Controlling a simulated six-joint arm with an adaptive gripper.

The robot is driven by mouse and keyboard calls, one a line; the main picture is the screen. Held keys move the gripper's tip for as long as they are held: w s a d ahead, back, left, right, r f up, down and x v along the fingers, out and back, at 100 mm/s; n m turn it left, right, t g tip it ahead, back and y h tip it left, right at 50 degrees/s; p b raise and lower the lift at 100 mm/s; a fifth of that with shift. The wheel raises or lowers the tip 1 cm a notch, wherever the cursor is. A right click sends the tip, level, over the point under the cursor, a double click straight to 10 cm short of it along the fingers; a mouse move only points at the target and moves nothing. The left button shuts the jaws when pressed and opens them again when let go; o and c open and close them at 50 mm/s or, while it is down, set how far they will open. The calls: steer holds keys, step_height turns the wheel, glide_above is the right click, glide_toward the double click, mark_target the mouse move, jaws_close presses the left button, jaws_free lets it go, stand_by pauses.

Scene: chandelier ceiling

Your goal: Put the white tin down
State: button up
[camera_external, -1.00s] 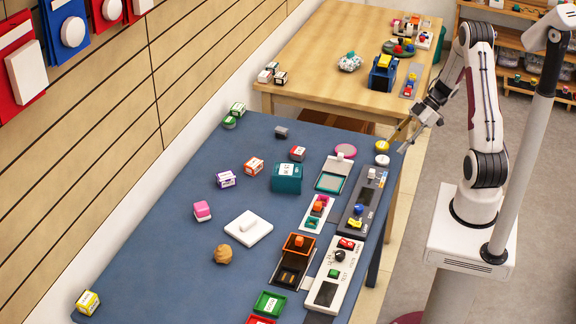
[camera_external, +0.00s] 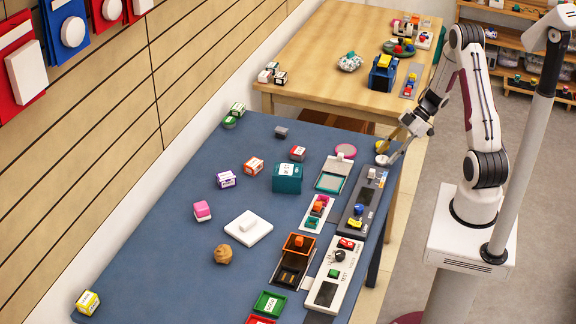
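A small round white tin (camera_external: 382,160) sits at the right edge of the blue table, close to a round yellow-topped item (camera_external: 381,147). My gripper (camera_external: 386,151) is low over this edge, coming in from the right, with its two fingers spread apart. One finger reaches past the yellow-topped item; the other ends right beside the white tin. I cannot tell whether that finger touches the tin. Nothing is visibly clamped between the fingers, and the finger partly covers the view of these items.
A grey panel with blue and yellow parts (camera_external: 357,211) lies just in front of the tin. The blue table (camera_external: 170,235) has free room at left.

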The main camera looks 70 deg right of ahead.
mark_target(385, 158)
steer(key=shift+x, duration=0.9)
steer(key=c, duration=0.8)
steer(key=shift+r, duration=0.15)
steer(key=shift+c, duration=0.2)
step_height(385, 158, up, 10)
stand_by(0.5)
